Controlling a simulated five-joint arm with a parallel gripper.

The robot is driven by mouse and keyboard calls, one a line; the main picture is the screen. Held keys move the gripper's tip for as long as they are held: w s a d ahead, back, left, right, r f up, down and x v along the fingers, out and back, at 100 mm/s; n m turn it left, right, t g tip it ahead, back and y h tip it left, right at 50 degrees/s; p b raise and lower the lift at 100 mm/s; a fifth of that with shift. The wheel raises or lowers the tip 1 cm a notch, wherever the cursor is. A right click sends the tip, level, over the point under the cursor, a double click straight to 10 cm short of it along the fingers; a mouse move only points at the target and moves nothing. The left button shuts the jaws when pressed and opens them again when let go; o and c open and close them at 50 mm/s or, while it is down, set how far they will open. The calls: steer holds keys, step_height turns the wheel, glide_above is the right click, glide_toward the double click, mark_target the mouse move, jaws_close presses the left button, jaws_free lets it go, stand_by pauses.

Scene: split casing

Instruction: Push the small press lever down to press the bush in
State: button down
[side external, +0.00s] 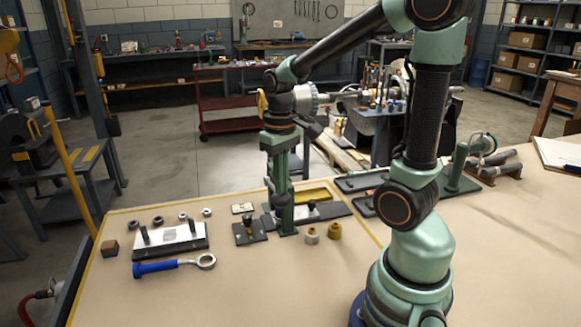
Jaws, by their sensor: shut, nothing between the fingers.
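The small press has a green column (284,205) standing on the bench at the middle left. My gripper (281,150) hangs from the wrist at the top of this column; it is shut and empty. Its fingertips overlap the column, so I cannot tell whether they touch the press. A dark bar (309,127) sticks out to the right beside the gripper and may be the lever, but this is unclear. A small pale part with a dark top (313,208) sits by the foot of the press. I cannot make out the bush in the press.
A grey cylinder (311,236) and a brass one (334,232) stand just in front of the press. A dark block (250,233), a plate with posts (170,240) and a blue-handled ring tool (170,267) lie left. The front middle of the bench is clear.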

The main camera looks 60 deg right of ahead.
mark_target(283, 196)
steer(key=shift+s+a+f, duration=0.2)
steer(key=shift+f, duration=0.65)
steer(key=shift+s+a+f, duration=0.15)
steer(key=shift+f, duration=0.65)
stand_by(2.3)
steer(key=shift+r, duration=0.15)
stand_by(0.3)
step_height(283, 196, up, 11)
stand_by(1.0)
steer(key=shift+a, duration=0.1)
steer(key=a+n+t, duration=0.3)
steer(key=a+t, duration=0.2)
steer(key=a, duration=0.4)
steer(key=shift+s+f+t, duration=0.25)
steer(key=shift+f+t, duration=0.05)
